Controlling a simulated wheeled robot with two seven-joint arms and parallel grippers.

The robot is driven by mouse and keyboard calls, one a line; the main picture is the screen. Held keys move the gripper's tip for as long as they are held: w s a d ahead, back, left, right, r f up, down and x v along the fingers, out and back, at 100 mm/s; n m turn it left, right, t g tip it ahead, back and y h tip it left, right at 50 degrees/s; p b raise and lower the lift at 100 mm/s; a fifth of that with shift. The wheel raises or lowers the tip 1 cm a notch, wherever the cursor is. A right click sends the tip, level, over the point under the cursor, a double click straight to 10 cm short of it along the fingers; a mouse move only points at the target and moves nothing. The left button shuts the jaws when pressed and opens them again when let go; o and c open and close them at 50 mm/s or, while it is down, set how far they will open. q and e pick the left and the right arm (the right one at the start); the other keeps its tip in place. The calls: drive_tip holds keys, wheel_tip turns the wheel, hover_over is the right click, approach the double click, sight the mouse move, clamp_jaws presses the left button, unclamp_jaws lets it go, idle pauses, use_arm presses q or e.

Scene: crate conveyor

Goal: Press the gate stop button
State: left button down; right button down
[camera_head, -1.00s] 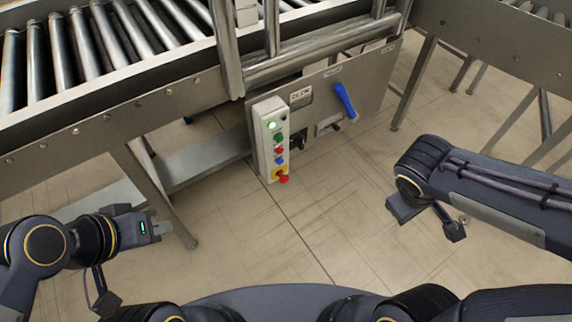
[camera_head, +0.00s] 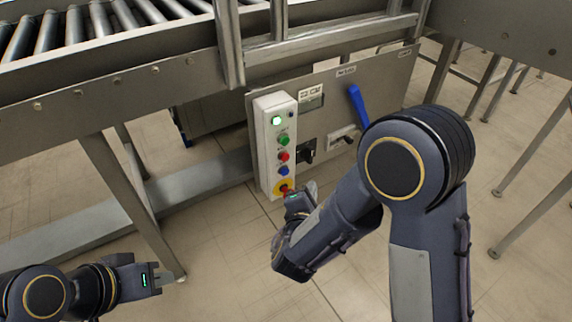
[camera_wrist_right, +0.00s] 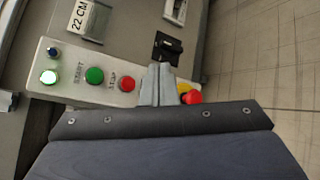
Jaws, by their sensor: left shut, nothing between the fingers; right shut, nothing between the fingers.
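The white control box (camera_head: 262,150) hangs on the conveyor's side panel. Its red button (camera_head: 283,156) sits below the green button (camera_head: 284,140) and above the blue one (camera_head: 284,171). In the right wrist view the red button (camera_wrist_right: 127,84) is labelled STOP and the green button (camera_wrist_right: 94,75) START. My right gripper (camera_head: 311,188) is shut and empty, beside the box's lower end. In its wrist view the fingertips (camera_wrist_right: 158,72) lie just right of the red button, hiding the blue one; contact cannot be told. My left gripper (camera_head: 164,279) is shut and empty, low at left.
A red mushroom knob on a yellow base (camera_head: 281,187) sits at the box's bottom, close to my right gripper; it also shows in the wrist view (camera_wrist_right: 192,97). A black switch (camera_head: 307,152) and a blue lever (camera_head: 357,104) are on the panel. Conveyor legs stand at both sides.

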sight(285, 157)
drive_tip(key=shift+a, duration=0.15)
drive_tip(key=w+a+p, duration=0.2)
drive_tip(key=w+a, duration=0.2)
drive_tip(key=w, duration=0.3)
drive_tip(key=shift+w+a, duration=0.15)
drive_tip(key=shift+w, duration=0.15)
idle(0.4)
idle(1.8)
drive_tip(key=shift+w+a, duration=0.2)
drive_tip(key=shift+w, duration=0.15)
